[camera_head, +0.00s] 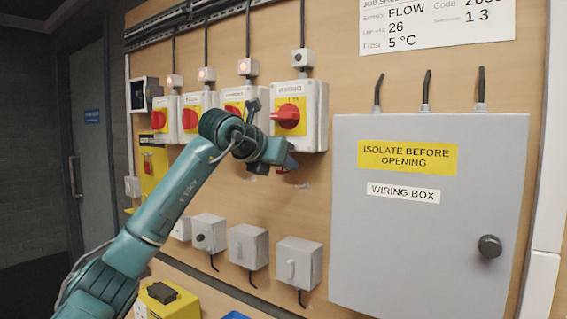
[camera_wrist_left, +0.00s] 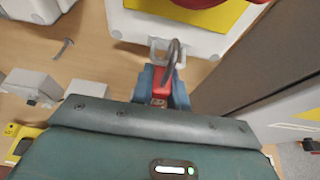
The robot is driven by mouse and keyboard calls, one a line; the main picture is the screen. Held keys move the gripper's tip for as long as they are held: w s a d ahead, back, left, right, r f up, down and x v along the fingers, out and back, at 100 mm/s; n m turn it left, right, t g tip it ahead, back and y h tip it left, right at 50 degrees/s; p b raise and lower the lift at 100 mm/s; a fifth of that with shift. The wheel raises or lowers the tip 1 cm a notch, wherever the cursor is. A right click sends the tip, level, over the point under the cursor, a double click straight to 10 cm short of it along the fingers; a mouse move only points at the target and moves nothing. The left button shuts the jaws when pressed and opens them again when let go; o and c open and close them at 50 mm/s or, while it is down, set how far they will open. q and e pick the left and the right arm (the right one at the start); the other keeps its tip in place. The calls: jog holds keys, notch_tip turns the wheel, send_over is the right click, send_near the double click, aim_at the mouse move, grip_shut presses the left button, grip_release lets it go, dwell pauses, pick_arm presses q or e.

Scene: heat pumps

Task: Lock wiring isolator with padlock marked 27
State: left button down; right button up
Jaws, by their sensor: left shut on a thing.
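My left gripper (camera_head: 286,163) is just below the rightmost isolator (camera_head: 300,115), a white box with a yellow plate and a red rotary handle. Its label is too small to read surely. In the left wrist view the gripper (camera_wrist_left: 161,98) is shut on a red padlock (camera_wrist_left: 160,90); the mark on it is too small to read. The padlock's grey shackle points up beside a pale loop (camera_wrist_left: 158,50) at the isolator's lower edge. I cannot tell whether the shackle passes through the loop. My right gripper is not in view.
More isolators (camera_head: 193,115) stand in a row to the left. A grey wiring box (camera_head: 430,260) stands out from the wall at right. Small grey boxes (camera_head: 298,262) sit below. A yellow case (camera_head: 165,300) is at lower left.

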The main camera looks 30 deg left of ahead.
pick_arm(q)
jog(key=shift+f+b, duration=0.45)
jog(key=shift+f, duration=0.25)
jog(key=c, duration=1.7)
grip_release()
jog(key=o, duration=0.4)
